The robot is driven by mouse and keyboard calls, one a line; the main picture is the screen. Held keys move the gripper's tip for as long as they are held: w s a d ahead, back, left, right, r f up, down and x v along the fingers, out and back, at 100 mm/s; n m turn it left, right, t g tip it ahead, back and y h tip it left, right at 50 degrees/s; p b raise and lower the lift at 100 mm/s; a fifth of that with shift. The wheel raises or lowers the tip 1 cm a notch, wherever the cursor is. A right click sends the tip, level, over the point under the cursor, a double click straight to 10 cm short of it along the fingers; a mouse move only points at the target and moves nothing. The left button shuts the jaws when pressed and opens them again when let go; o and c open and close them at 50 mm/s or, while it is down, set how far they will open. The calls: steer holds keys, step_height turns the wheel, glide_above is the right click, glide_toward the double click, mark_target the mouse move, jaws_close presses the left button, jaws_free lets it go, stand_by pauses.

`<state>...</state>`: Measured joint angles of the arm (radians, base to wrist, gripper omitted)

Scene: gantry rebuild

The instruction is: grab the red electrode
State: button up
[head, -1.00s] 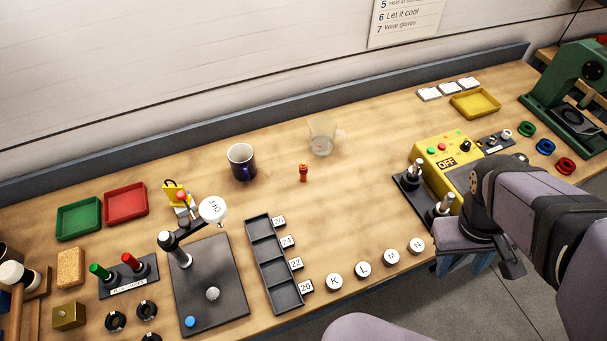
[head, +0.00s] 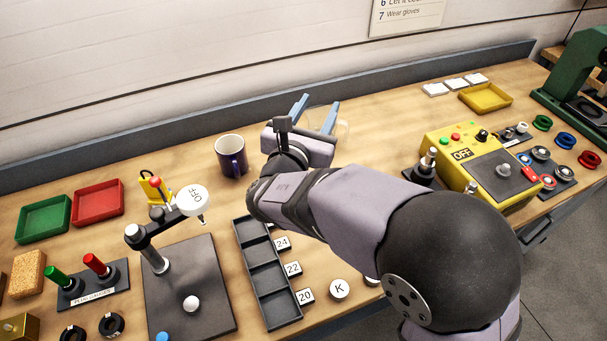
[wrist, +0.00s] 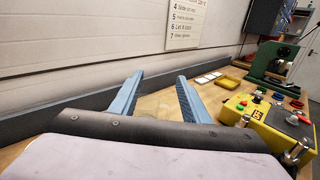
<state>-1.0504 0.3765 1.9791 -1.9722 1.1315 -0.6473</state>
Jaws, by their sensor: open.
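The small upright red piece with a brass-coloured part, probably the red electrode, showed in the earlier head view near the middle of the bench. My gripper and arm now hide that spot. My gripper (head: 315,112) is open, over the back middle of the bench, between the dark mug and the yellow control box. The wrist view does not show the electrode.
A clear glass (head: 343,130) is partly hidden behind my right finger. A dark mug (head: 231,158) stands to the left of my gripper. A yellow control box (head: 457,148) is at the right, a black compartment tray (head: 262,256) in front, and the wall behind.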

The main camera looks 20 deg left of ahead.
steer(key=s+a+f+n+y, duration=0.1)
steer(key=s+a+n+y, duration=0.1)
steer(key=a, duration=0.2)
steer(key=f, duration=1.7)
steer(key=shift+w+d+f, duration=0.15)
steer(key=shift+w+d, duration=0.05)
steer(key=shift+w, duration=0.1)
steer(key=shift+w+a+p, duration=0.2)
steer(key=shift+w+p, duration=0.35)
steer(key=shift+w, duration=0.5)
steer(key=shift+w+a+p, duration=0.15)
steer(key=shift+w+p, duration=0.3)
steer(key=shift+w, duration=0.1)
steer(key=shift+w+a+p, duration=0.25)
steer(key=shift+w+p, duration=0.2)
steer(key=shift+w, duration=0.55)
steer(key=shift+w+a+p, duration=0.2)
steer(key=shift+w+p, duration=0.2)
steer(key=shift+w, duration=0.6)
jaws_close()
